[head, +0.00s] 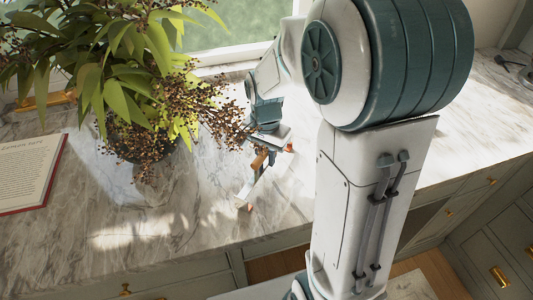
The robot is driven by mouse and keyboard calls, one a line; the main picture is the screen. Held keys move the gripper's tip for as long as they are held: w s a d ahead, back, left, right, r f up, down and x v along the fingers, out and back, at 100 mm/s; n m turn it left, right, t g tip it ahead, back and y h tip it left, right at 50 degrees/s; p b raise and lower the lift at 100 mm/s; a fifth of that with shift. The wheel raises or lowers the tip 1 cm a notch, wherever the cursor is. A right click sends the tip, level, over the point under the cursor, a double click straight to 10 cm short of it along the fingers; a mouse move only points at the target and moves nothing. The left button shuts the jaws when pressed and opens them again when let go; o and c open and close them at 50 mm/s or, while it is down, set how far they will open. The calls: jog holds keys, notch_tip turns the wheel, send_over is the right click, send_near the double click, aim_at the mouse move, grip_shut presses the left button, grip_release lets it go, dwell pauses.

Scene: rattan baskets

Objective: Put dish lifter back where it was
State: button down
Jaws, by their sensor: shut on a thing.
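My gripper (268,148) is over the marble counter, right of the potted plant, and points down. It is shut on the dish lifter (251,186), a slim thing with a brown part near the jaws and a pale length slanting down to the left. The lifter's lower end is close to the counter's front part; I cannot tell whether it touches. The fingertips are small and partly hidden by the lifter and the wrist.
A leafy plant (125,65) with brown berry sprigs stands at the left, its sprigs close to my gripper. An open book (30,170) lies at the far left. The marble counter (150,220) is clear in front. Drawers (490,235) are at the right.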

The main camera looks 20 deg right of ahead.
jog(key=c, duration=1.3)
grip_release()
jog(key=shift+f, duration=0.1)
jog(key=shift+o, duration=0.2)
notch_tip(320, 180, up, 12)
jog(key=shift+s+r, duration=0.2)
jog(key=shift+s, duration=0.2)
jog(key=s+f+n+t, duration=0.3)
jog(key=s+n, duration=0.6)
jog(key=s, duration=0.4)
jog(key=shift+s+d+f, duration=0.2)
jog(key=shift+s+f, duration=0.05)
jog(key=shift+f, duration=0.1)
